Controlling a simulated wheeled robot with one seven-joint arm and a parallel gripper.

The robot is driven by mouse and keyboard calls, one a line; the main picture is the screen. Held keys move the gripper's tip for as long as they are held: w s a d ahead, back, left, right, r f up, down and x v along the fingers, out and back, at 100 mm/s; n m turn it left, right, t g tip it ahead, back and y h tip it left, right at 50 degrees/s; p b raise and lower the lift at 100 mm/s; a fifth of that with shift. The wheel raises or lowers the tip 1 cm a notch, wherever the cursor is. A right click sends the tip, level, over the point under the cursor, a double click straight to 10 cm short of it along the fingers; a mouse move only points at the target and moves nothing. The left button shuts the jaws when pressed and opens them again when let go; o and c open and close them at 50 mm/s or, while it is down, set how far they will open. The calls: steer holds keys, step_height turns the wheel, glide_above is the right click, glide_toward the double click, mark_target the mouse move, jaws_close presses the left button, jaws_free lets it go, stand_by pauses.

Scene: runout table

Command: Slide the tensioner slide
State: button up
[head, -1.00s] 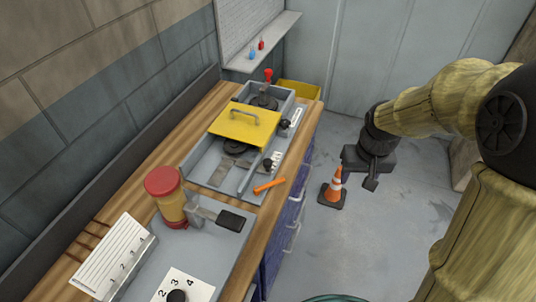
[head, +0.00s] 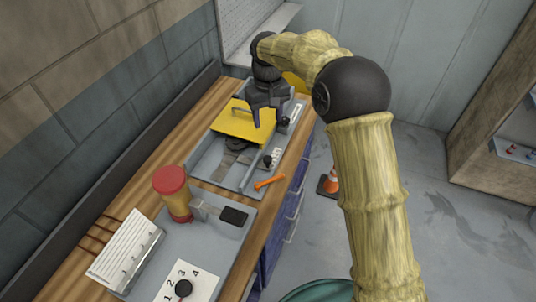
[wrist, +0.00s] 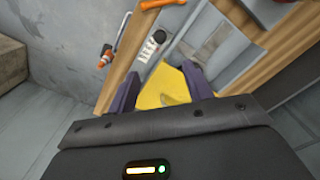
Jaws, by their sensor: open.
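I cannot tell for certain which part is the tensioner slide. A small black knob (head: 268,160) stands by a white marked plate (head: 276,155) on the grey machine bed. Another black knob (head: 284,121) stands at the bed's right side, close to my gripper. My gripper (head: 269,114) is open over the yellow cover (head: 240,124), pointing down, with nothing visible between its fingers. In the wrist view the open fingers (wrist: 160,85) frame the yellow cover (wrist: 166,92). A black knob (wrist: 161,36) and a white plate (wrist: 148,48) show beyond them.
A red-capped jar (head: 172,190) and a black-handled lever (head: 232,215) stand nearer on the bench. An orange tool (head: 269,181) lies at the bench's right edge. A numbered plate with a black knob (head: 183,288) is at the front. A traffic cone (head: 331,182) stands on the floor.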

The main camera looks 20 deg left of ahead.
mark_target(269, 156)
steer(key=shift+f, duration=0.1)
step_height(269, 156, down, 17)
steer(key=p, duration=0.4)
steer(key=shift+f, duration=0.1)
jaws_close()
steer(key=shift+w+b, duration=0.3)
steer(key=shift+w, duration=0.25)
steer(key=shift+w+d, duration=0.1)
steer(key=shift+w, duration=1)
jaws_free()
steer(key=shift+s+d, duration=0.1)
steer(key=shift+s, duration=0.05)
steer(key=shift+s+a, duration=0.2)
steer(key=shift+s, duration=0.05)
